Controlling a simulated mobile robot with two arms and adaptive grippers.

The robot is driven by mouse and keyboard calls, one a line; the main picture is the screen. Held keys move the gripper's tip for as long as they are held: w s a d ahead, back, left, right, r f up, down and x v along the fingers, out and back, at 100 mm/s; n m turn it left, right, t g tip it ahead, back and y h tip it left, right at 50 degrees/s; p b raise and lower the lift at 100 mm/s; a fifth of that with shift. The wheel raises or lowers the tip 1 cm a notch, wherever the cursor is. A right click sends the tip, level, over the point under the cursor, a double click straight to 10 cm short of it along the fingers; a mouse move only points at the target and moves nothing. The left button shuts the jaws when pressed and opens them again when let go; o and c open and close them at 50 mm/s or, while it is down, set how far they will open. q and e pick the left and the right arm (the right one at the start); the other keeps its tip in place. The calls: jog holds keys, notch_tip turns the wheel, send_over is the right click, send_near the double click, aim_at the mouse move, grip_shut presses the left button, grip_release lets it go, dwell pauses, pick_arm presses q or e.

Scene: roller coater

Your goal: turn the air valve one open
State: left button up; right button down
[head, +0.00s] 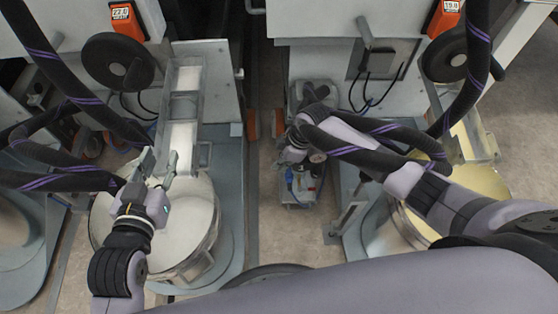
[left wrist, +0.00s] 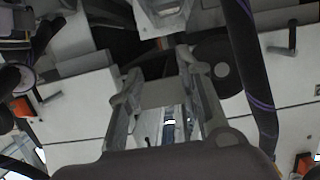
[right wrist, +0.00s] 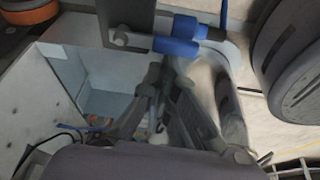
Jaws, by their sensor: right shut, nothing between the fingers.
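A blue valve part (right wrist: 178,47), which appears to be the air valve's handle, shows at the top of the right wrist view. It is beside a dark upright bar and a second blue fitting (right wrist: 190,27). My right gripper (right wrist: 165,80) is shut and empty, its fingertips just below the blue part in the picture; I cannot tell if they touch. In the head view my right gripper (head: 290,152) is low in the gap between the machines, partly hidden by its own arm. My left gripper (head: 160,163) is open and empty above the left round drum; its spread fingers show in the left wrist view (left wrist: 165,75).
The left metal drum (head: 195,235) and right drum (head: 395,235) stand before the machines. Black handwheels (head: 117,62) and orange displays (head: 127,20) are on the machine fronts. A small unit with blue parts (head: 297,190) is on the floor between them.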

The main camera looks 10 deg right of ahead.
pick_arm(q)
jog(key=f, duration=0.1)
jog(key=s+f+g, duration=0.1)
jog(key=s+a+f+g, duration=0.1)
jog(key=shift+f+y, duration=0.25)
jog(key=shift+y, duration=0.05)
pick_arm(e)
jog(key=shift+s+d+f, duration=0.1)
jog(key=shift+s+d, duration=0.05)
jog(key=shift+d, duration=0.25)
pick_arm(q)
jog(key=shift+w+r, duration=0.1)
jog(key=shift+w+d+r+t, duration=0.15)
jog(key=shift+w+r+t, duration=0.1)
jog(key=shift+r, duration=0.2)
jog(key=shift+w+d+r+t, duration=0.15)
jog(key=shift+w+r+t, duration=0.1)
jog(key=shift+r, duration=0.15)
pick_arm(e)
jog(key=w+v, duration=0.1)
jog(key=v, duration=1)
jog(key=shift+a+r, duration=0.2)
jog(key=shift+r, duration=0.25)
